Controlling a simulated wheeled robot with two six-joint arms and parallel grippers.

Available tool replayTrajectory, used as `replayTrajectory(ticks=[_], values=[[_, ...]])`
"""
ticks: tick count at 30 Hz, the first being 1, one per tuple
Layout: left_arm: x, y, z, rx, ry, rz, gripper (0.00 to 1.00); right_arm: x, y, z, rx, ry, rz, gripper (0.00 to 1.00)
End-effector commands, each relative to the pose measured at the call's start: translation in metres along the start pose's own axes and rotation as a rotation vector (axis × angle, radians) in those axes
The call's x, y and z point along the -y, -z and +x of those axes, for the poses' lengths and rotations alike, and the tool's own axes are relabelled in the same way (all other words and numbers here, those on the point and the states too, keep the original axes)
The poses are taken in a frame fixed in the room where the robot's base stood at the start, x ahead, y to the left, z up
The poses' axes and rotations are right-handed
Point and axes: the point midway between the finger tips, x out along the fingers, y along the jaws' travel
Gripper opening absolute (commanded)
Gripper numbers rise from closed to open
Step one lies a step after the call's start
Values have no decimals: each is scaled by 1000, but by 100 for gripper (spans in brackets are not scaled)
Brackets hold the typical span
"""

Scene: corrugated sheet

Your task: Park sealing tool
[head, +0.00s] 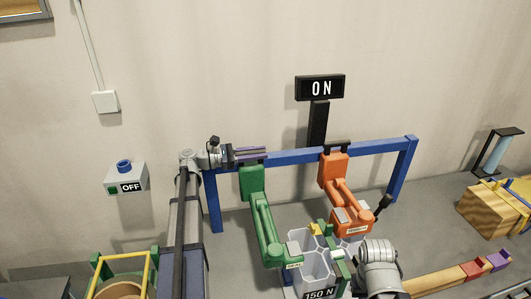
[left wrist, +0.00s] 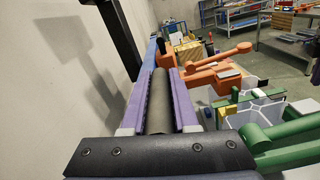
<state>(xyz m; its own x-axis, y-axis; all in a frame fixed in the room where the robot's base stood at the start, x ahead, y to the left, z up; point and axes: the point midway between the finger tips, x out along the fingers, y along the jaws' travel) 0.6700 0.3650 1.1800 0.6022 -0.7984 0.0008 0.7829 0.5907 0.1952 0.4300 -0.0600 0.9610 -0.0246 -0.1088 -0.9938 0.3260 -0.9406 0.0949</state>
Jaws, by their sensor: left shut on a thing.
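The green tool (head: 263,215) is upright at the left part of the blue rail (head: 292,157), its arm slanting down to a small label (head: 294,266) that seems to read SEAL. My left gripper (head: 252,152) is at its top, level with the rail. In the left wrist view its purple fingers (left wrist: 160,100) are shut on a dark rounded bar (left wrist: 161,103), apparently the tool's grip. Whether the tool's weight rests on the rail is hidden. My right gripper (head: 340,254) is at the white cells, its fingertips partly hidden.
An orange tool (head: 334,170) hangs farther right on the rail. White hexagonal cells (head: 314,266) marked 150 N stand below. A black ON sign (head: 320,88) stands behind the rail; a grey OFF box (head: 126,178) is on the left wall. A yellow-framed bin (head: 119,266) is lower left.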

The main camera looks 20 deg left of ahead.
Motion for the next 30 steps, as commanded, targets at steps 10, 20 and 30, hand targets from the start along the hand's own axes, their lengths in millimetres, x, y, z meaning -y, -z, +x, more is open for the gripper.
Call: replayTrajectory(ticks=[10, 20, 30], values=[[0, 1, -45, -3, -1, -1, 0, 0, 0, 0, 0, 0, 0, 0], [0, 1, -52, -4, 0, -1, 0, 0, 0, 0, 0, 0, 0, 0], [0, 0, -51, -3, 0, -1, 49, 0, 0, 0, 0, 0, 0, 0]])
